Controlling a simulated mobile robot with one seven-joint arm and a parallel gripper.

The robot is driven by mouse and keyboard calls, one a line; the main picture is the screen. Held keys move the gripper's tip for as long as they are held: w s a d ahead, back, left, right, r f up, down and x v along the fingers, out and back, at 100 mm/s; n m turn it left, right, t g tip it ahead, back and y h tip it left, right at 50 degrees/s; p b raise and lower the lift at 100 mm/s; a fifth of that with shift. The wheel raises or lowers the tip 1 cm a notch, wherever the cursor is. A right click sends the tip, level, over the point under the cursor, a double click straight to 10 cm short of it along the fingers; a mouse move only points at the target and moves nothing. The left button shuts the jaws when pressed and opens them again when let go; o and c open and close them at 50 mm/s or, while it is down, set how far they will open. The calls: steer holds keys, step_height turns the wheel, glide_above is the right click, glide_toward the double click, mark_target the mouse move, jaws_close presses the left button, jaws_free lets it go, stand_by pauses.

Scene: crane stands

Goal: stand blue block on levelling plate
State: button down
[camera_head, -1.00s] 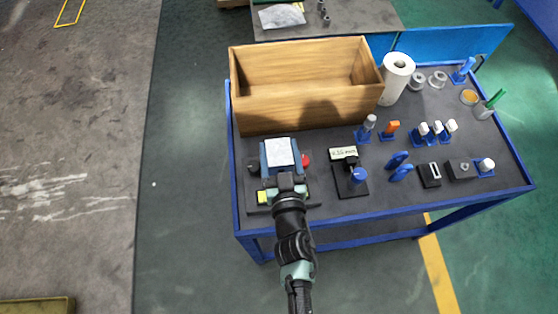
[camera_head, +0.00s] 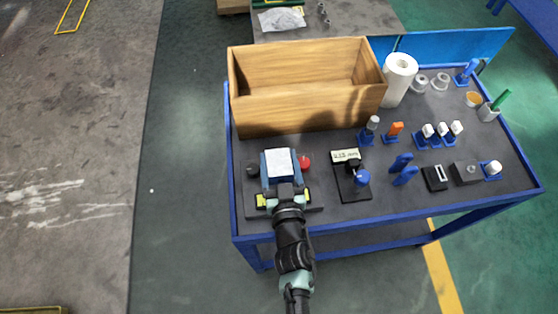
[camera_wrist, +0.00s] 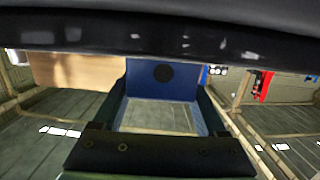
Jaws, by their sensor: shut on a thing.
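The blue block (camera_head: 267,171), with a pale grey-white top, is held in my gripper (camera_head: 285,190) at the near left of the bench. In the wrist view the blue block (camera_wrist: 178,84) shows a round dark spot, between the dark jaws (camera_wrist: 160,125). The dark levelling plate (camera_head: 252,211) lies under the block and gripper. It has yellow-green vials on both sides, a red knob (camera_head: 305,162) at right and a black knob at left. The block looks upright over the plate. Its bottom is hidden, so I cannot tell whether it touches the plate.
A large wooden box (camera_head: 300,117) stands just behind the plate. A black gauge stand (camera_head: 352,190) with a display is at right. Blue stands, small parts and a paper roll (camera_head: 398,82) fill the right of the blue-edged bench (camera_head: 330,231).

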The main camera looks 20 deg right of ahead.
steer(key=shift+s+a+f, duration=0.1)
steer(key=shift+s+f, duration=0.05)
steer(key=shift+f, duration=0.35)
jaws_free()
steer(key=shift+s+f, duration=0.1)
steer(key=shift+f, duration=0.15)
steer(key=shift+r+p, duration=0.55)
steer(key=v, duration=1.1)
steer(key=shift+s+r, duration=0.2)
steer(key=shift+r, duration=0.2)
